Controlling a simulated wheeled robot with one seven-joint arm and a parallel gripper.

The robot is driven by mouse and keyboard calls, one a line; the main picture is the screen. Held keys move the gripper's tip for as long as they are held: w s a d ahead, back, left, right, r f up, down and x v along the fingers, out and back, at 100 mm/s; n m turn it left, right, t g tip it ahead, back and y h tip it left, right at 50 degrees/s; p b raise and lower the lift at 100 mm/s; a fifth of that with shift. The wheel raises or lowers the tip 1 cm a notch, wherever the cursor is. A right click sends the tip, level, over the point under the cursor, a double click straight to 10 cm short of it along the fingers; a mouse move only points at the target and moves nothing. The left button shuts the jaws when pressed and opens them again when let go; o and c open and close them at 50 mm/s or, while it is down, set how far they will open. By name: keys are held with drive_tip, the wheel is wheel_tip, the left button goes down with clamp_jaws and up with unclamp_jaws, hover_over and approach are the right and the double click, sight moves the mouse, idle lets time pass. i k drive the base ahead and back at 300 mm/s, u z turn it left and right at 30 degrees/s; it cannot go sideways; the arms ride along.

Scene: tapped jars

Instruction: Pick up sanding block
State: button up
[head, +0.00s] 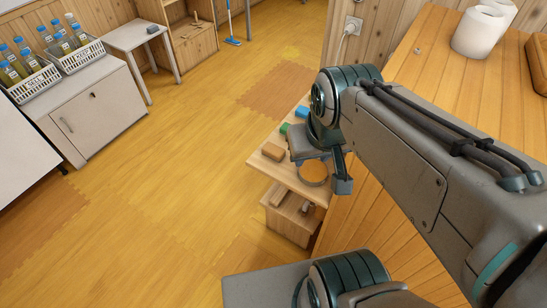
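A small brown block (273,151), which looks like the sanding block, lies on the left part of a small wooden stand (308,192). A small grey block (152,29) on the far side table is another block of similar shape; I cannot tell its kind. My gripper (322,172) hangs over the stand, to the right of the brown block and apart from it. Its fingers look spread, with nothing seen between them but a round orange-topped thing (314,174) below. My arm and gripper hide part of the stand top.
A green block (284,128) and a blue block (301,112) are on the stand's far side. A wooden counter (440,50) with white rolls (478,32) is at the right. Baskets of bottles (35,82) stand on a cabinet at left. The floor between is clear.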

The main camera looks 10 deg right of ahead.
sight(270, 149)
drive_tip(key=u, duration=0.5)
drive_tip(key=k, duration=0.6)
drive_tip(key=u, duration=0.65)
drive_tip(key=i, duration=1.45)
drive_tip(key=z, duration=1.2)
drive_tip(key=i, duration=0.25)
drive_tip(key=z, duration=0.3)
